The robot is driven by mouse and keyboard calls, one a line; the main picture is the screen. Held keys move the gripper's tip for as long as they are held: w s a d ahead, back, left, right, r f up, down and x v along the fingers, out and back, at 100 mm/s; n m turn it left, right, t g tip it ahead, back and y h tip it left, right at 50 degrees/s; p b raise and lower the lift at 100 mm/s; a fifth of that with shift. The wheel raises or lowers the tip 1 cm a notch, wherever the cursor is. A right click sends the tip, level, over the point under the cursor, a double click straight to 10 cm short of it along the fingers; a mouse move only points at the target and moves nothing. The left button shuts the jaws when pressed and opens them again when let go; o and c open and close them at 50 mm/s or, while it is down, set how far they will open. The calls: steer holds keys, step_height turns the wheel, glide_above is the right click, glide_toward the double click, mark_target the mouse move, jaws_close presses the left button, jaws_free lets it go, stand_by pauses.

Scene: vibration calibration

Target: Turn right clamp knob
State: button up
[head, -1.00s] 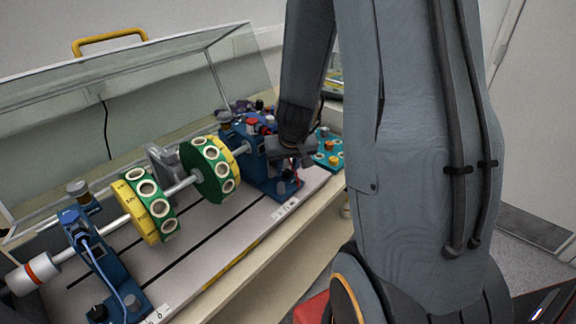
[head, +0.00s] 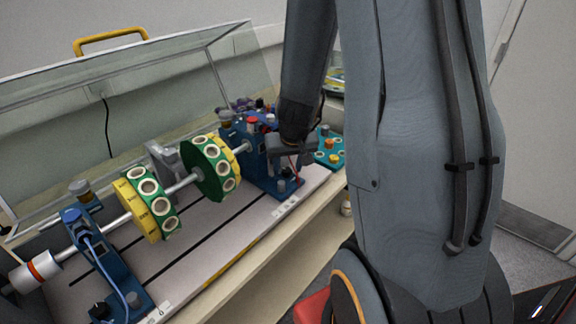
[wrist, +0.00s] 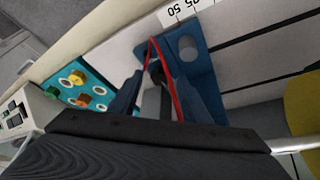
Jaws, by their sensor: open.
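The right blue bearing support (head: 268,170) stands at the right end of the shaft on the bench plate. A small dark knob (head: 284,186) sits low on its front foot. My gripper (head: 293,150) is beside the upper front of this support, above the foot. It is open, with nothing seen in it; its fingertips are hard to make out.
The shaft carries two green-and-yellow discs (head: 207,170) to the left. The left blue support (head: 108,265) stands at the near end. A teal tray with knobs (head: 328,148) lies to the right of my gripper. A raised clear cover (head: 130,85) stands behind.

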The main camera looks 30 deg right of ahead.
steer(key=p+v, duration=0.6)
steer(key=v, duration=0.1)
steer(key=shift+r, duration=0.2)
steer(key=shift+s+a, duration=0.1)
